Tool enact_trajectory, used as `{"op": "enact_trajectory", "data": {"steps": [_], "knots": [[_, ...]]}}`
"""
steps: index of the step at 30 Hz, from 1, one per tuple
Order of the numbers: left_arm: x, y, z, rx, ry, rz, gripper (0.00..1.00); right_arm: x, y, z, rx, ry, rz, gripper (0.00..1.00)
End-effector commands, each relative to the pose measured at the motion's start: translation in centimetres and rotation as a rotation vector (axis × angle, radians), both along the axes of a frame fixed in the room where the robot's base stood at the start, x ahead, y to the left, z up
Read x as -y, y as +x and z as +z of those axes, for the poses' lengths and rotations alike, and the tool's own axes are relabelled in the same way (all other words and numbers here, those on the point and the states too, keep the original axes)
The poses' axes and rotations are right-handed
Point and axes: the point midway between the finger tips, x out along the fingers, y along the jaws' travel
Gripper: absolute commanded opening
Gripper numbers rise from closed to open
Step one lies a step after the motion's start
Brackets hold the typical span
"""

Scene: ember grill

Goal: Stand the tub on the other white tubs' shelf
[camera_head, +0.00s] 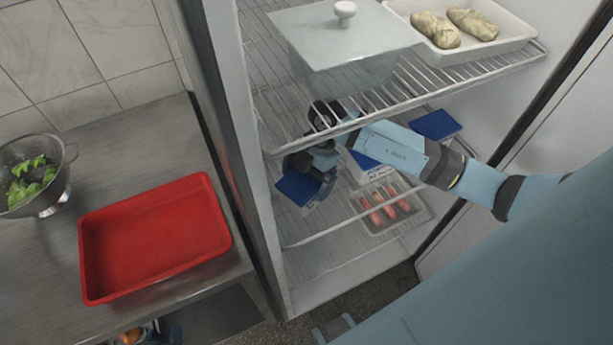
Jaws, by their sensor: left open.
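My right gripper (312,172) reaches into the open fridge from the right, below the top wire shelf. It appears shut on a tub with a dark blue top (296,190), which is tilted and close to the fridge's left wall; dark fingers hide part of it. A white tub with a blue lid (366,161) stands just behind my right forearm, partly covered by it. Another blue-lidded tub (436,125) stands further right, on what looks like the same middle shelf. My left gripper is not visible.
The top wire shelf (470,72) bears a lidded white container (345,42) and a white tray of pale rolls (500,45). A tray with red items (388,208) lies lower. Left of the fridge, a steel counter (150,140) bears a red tray (150,240) and a colander (60,190).

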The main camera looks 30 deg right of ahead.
Motion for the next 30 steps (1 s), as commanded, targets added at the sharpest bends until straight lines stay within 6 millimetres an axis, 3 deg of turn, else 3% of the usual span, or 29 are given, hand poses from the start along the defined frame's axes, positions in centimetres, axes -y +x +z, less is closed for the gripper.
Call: {"op": "enact_trajectory", "data": {"steps": [5, 12, 21, 30], "knots": [[0.0, 0.0, 0.0, 0.000, 0.000, 0.000, 0.43, 0.3, 0.2, 0.9, 0.003, 0.000, -0.001, 1.00], [0.1, 0.0, -0.5, -0.002, -0.001, 0.000, 0.43, 2.1, 0.8, 5.3, 0.006, -0.002, -0.001, 1.00], [0.1, -0.1, -2.3, -0.004, -0.001, 0.000, 0.43, 9.3, 3.3, 4.8, 0.002, -0.004, -0.004, 1.00], [0.1, -0.1, -2.8, -0.005, -0.002, 0.000, 0.43, 12.8, 4.5, 4.9, 0.001, -0.001, -0.001, 1.00]]}}
